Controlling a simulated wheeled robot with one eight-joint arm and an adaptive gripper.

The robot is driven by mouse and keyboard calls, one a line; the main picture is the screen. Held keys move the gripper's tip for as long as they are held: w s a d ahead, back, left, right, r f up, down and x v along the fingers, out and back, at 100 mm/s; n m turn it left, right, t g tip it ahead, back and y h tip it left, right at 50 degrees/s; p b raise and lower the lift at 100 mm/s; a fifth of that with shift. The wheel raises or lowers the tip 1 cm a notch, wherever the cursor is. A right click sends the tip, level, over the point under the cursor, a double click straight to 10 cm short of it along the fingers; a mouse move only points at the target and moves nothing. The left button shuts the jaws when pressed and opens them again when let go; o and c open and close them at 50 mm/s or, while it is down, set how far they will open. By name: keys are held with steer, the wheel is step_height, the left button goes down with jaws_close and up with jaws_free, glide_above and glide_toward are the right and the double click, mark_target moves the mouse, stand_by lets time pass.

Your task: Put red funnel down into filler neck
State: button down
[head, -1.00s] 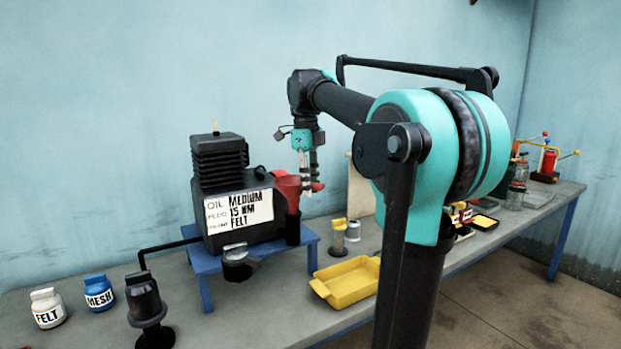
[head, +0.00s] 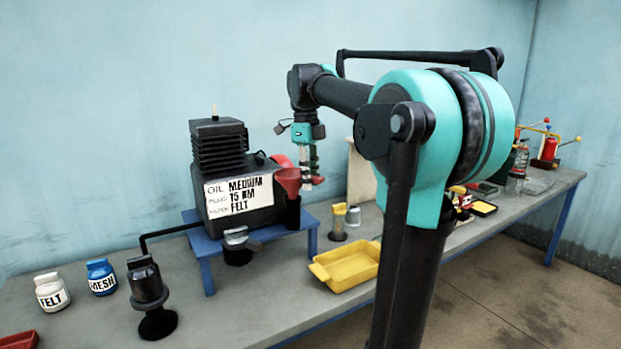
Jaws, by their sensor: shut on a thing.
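The red funnel (head: 288,181) is at the right side of the black oil machine (head: 240,187), wide mouth up and roughly upright. My gripper (head: 309,179) points down just right of the funnel and is shut on its side. The exact contact is small and partly hidden. The black filler neck (head: 293,214) is directly below the funnel in the picture. I cannot tell whether the funnel's spout is inside the neck or just above it.
The machine stands on a blue stand (head: 262,236). A yellow tray (head: 345,279), a small yellow-topped container (head: 338,222), white FELT jar (head: 52,292) and blue MESH jar (head: 101,277) are on the grey bench (head: 240,310). My arm hides part of the bench.

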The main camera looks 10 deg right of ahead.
steer(key=shift+f, duration=1.05)
steer(key=c, duration=1.2)
jaws_free()
steer(key=r, duration=1.2)
steer(key=shift+w+a, duration=0.35)
